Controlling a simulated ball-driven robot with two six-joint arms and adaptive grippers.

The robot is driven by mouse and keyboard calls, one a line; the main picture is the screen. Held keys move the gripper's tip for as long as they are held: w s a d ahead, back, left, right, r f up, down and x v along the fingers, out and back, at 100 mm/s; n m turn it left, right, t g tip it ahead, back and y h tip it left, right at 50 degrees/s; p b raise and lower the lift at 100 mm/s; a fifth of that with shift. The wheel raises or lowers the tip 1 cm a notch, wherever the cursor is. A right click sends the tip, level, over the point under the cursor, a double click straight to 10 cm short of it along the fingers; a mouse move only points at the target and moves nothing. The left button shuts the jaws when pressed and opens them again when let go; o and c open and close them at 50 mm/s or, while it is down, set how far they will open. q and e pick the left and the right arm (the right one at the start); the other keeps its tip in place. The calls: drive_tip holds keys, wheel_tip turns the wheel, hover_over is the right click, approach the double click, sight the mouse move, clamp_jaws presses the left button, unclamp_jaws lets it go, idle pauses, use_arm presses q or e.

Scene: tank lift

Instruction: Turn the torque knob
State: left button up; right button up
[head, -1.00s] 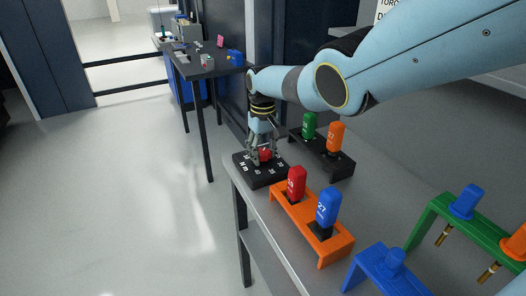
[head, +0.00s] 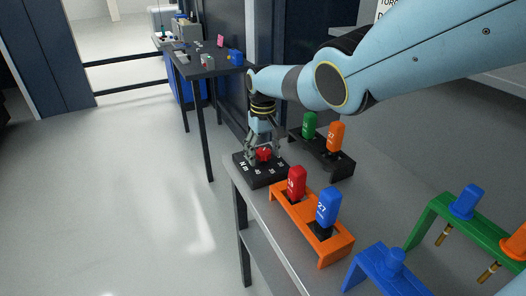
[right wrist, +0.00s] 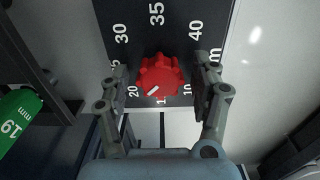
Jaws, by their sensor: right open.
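The red torque knob (head: 264,155) sits on a black dial box (head: 262,174) at the far left corner of the bench. In the right wrist view the knob (right wrist: 158,76) is a lobed red disc with a white pointer line slanting toward the lower left, toward the side of the 20 mark. My right gripper (head: 263,151) is over the box, with its fingers either side of the knob. In the right wrist view the gripper (right wrist: 162,82) is open, with a gap between each finger and the knob. My left gripper is not in view.
An orange rack (head: 335,247) with red and blue sockets stands close in front of the box. A black rack (head: 342,169) with green and orange sockets stands behind. Blue and green stands (head: 423,226) are at lower right. Open floor lies left.

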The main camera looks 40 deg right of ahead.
sight(263, 151)
wheel_tip(263, 151, up, 12)
idle(0.6)
idle(0.5)
